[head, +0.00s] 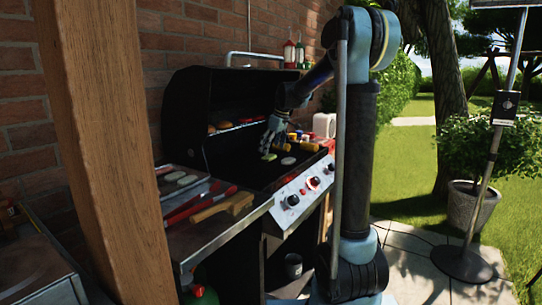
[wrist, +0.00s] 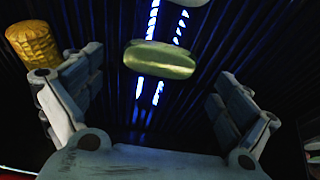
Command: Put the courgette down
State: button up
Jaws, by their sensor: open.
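The courgette (wrist: 160,62) is a thick pale green slice lying on the dark grill bars, between and beyond my fingers in the wrist view. In the head view the courgette (head: 269,157) shows small and green on the grate, just below my gripper (head: 271,146). In the wrist view my gripper (wrist: 152,105) has its two fingers spread wide, with clear gaps on both sides of the slice. Nothing is held between them. The slice's underside is hidden.
A yellow corn piece (wrist: 33,45) lies beyond my left finger. A pale round piece (head: 288,161) lies right of the courgette. The open grill lid (head: 190,125) rises behind. The side shelf (head: 213,232) holds a tray and red-handled tools. A wooden post (head: 105,140) stands in front.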

jog(key=v, duration=0.9)
jog(key=s+d+f+m+h, duration=0.1)
jog(key=s+d+f+m, duration=0.3)
jog(key=s, duration=0.7)
jog(key=s+d+f+m, duration=0.1)
jog(key=s+d+f, duration=0.35)
jog(key=s, duration=0.55)
jog(key=s+d+f+m+h, duration=0.1)
jog(key=s+d+f+m, duration=0.2)
jog(key=s+f, duration=0.6)
jog(key=s+d+f+m, duration=0.3)
jog(key=s+f, duration=0.5)
jog(key=s, duration=0.2)
jog(key=shift+s+d+f+h, duration=0.3)
jog(key=shift+d+f+h, duration=0.05)
jog(key=shift+f+h, duration=0.05)
jog(key=shift+o, duration=0.5)
